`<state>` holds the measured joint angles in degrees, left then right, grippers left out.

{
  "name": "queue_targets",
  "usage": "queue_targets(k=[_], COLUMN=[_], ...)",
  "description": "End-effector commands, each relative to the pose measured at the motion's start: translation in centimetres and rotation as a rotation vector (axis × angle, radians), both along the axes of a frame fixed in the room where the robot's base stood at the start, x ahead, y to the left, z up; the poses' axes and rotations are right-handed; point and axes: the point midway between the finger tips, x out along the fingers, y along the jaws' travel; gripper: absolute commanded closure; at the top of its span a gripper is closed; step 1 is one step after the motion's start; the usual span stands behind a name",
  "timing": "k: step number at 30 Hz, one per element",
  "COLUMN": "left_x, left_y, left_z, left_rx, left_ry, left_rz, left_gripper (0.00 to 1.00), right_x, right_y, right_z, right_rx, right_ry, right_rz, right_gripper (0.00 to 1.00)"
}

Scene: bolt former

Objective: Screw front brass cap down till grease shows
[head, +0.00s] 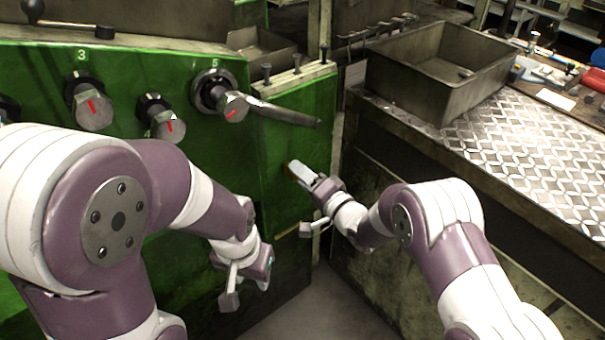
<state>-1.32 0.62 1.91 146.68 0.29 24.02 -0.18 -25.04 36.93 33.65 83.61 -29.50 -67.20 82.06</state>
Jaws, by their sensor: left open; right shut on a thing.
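My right gripper (303,174) is shut on a small brass-coloured cap (291,168) on the front face of the green machine (285,140). Only a sliver of the cap shows behind the fingers, so its thread and any grease are hidden. My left gripper (232,287) is open and empty. It hangs low in front of the machine's green front, to the left of and below the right gripper.
Knobs with red marks (94,107) and a lever (285,113) stick out of the machine above my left arm. A metal bin (420,75) stands on the patterned steel bench top (530,140) at right. Bare floor (335,305) shows between machine and bench.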

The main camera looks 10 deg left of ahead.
Motion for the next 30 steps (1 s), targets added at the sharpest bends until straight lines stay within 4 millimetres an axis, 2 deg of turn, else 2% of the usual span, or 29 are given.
queue_targets(k=[12, 13, 15, 25, 30], left_x=[0.0, 0.0, 0.0, 0.0, 0.0], left_y=[0.0, 0.0, 0.0, 0.0, 0.0], left_z=[0.0, 0.0, 0.0, 0.0, 0.2], left_rx=[0.0, 0.0, 0.0, 0.0, 0.0], left_ry=[0.0, 0.0, 0.0, 0.0, 0.0], left_rz=[0.0, 0.0, 0.0, 0.0, 0.0], left_gripper=[0.57, 0.57, 0.57, 0.57, 0.57], right_x=[0.0, 0.0, 0.0, -0.2, -2.2], right_y=[0.0, 0.0, 0.0, -0.3, -3.0], right_z=[-0.1, -0.1, -0.1, -0.1, 0.0], right_rx=[0.003, 0.003, 0.003, 0.002, 0.002], right_ry=[0.007, 0.007, 0.007, 0.006, 0.008], right_rz=[0.0, 0.0, 0.0, -0.001, -0.002], right_gripper=[0.87, 0.54, 0.31, 0.31, 0.31])
